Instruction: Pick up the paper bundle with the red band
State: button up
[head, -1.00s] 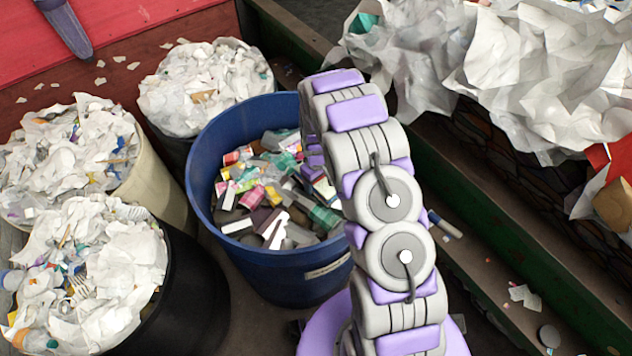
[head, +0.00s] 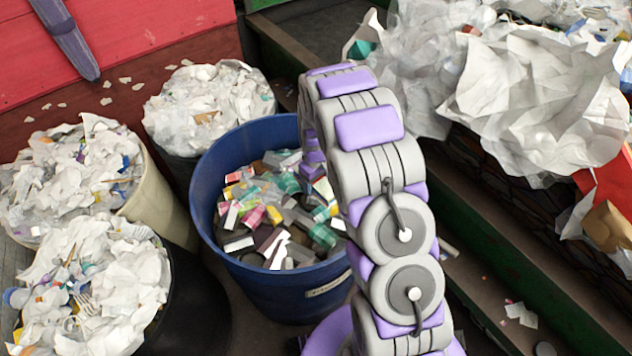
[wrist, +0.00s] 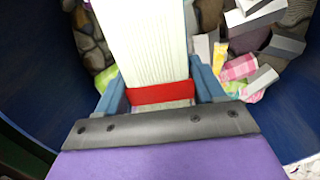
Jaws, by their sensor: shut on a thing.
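In the wrist view a white, ridged paper bundle (wrist: 145,40) with a red band (wrist: 160,94) stands out from between the fingers of my gripper (wrist: 160,88). The blue-grey fingers press on both its sides at the band. The bundle's far end runs off the top edge of the wrist view. The blue wall of a bin (wrist: 295,120) curves around it, with loose pieces below. In the head view the same blue bin (head: 225,255) is in the middle, and my arm hides its right side. My gripper and the bundle cannot be made out in the head view.
The blue bin holds many small boxes and blocks (head: 265,225). Three bins of white paper scrap (head: 70,175) stand to its left and behind. A large heap of crumpled paper (head: 540,90) lies at the right, above a green-edged rail (head: 530,265).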

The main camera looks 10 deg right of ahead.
jog(key=shift+r+p, duration=5.05)
jog(key=shift+r, duration=0.25)
